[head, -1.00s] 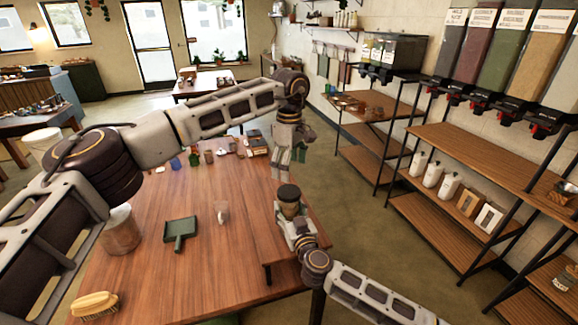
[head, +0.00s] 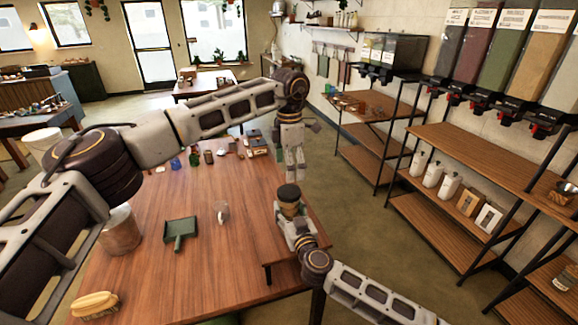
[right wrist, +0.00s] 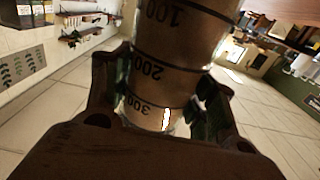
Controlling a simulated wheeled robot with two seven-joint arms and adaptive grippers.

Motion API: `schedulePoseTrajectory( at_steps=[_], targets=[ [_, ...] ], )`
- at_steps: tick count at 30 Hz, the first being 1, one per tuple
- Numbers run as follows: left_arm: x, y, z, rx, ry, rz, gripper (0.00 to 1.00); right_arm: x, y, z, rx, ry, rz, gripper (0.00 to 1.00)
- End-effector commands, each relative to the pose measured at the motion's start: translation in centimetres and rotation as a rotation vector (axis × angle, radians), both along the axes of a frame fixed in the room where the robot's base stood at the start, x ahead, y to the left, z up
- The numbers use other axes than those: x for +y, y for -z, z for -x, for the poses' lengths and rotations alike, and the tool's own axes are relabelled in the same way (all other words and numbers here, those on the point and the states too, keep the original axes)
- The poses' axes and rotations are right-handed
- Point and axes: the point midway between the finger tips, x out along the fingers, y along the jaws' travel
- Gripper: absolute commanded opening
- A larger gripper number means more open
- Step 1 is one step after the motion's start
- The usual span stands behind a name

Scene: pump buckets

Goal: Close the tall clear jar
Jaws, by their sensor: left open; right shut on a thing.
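The tall clear jar (head: 290,208) has tan contents and a dark round top (head: 289,192); I cannot tell from here whether this top is a fully seated lid. My right gripper (head: 292,226) is shut around the jar's side near the table's right edge. In the right wrist view the jar (right wrist: 160,75) sits between both fingers, with black measuring marks on its wall; its top is out of that view. My left gripper (head: 295,172) is open, fingers pointing down, and looks empty. It shows just above the jar's top in the head view, apart from it.
A low wooden stand (head: 290,258) is at the right edge.

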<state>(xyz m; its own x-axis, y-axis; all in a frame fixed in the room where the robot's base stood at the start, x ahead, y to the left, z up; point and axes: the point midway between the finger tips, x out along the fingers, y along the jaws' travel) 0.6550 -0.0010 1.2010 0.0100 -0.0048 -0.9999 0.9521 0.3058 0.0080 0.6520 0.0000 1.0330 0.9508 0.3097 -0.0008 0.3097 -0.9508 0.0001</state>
Motion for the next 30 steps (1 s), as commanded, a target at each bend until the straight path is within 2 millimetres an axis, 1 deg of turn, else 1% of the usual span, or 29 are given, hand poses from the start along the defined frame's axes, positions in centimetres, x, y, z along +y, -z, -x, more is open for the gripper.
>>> schedulePoseTrajectory(
  at_steps=[30],
  targets=[
    [0.06, 0.00, 0.10, 0.008, -0.820, 0.004, 0.82, -0.01, -0.05, -0.03, -0.001, 0.000, 0.000, 0.00]
  ],
)
